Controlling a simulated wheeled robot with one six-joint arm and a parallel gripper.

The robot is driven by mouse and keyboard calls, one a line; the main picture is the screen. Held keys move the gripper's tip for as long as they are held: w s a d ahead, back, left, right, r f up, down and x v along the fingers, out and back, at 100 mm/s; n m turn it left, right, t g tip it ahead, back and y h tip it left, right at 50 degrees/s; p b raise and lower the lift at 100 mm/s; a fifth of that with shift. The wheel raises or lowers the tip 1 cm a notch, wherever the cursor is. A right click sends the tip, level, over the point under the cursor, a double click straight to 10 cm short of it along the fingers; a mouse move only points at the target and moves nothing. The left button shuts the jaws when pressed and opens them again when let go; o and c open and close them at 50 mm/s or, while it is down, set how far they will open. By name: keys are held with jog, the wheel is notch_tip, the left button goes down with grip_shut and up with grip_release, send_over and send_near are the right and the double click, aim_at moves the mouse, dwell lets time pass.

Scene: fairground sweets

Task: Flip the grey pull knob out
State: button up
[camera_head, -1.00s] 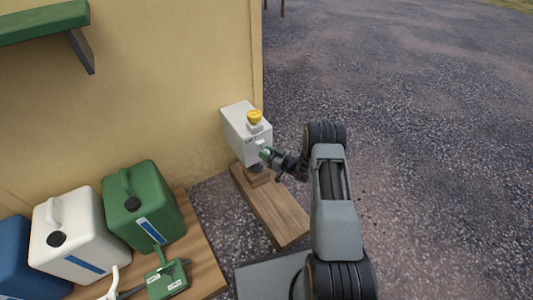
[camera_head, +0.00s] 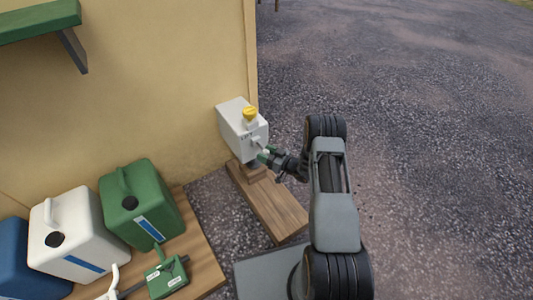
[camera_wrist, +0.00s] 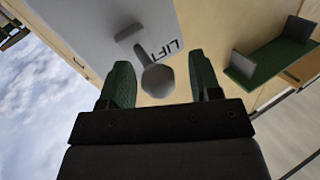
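The grey pull knob (camera_wrist: 157,80) has a round end on a short arm, below the word LIFT on a pale box. In the wrist view it lies between the two green fingertips of my gripper (camera_wrist: 160,65), with visible gaps on both sides. My gripper is open and does not appear to grip it. In the head view the pale box (camera_head: 229,121) stands by the wall corner with a yellow knob (camera_head: 250,113) on top. My gripper (camera_head: 267,155) is just in front of its right face. The grey knob's detail is too small to tell there.
The box stands on a wooden base (camera_head: 270,205) beside the beige wall (camera_head: 170,75). Green (camera_head: 140,205) and white (camera_head: 75,230) canisters stand on a wooden board at lower left. A green shelf (camera_head: 35,20) hangs at upper left. Gravel at the right is clear.

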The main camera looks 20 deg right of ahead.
jog(key=p+v, duration=0.3)
jog(key=v, duration=1)
jog(key=shift+s+d, duration=0.25)
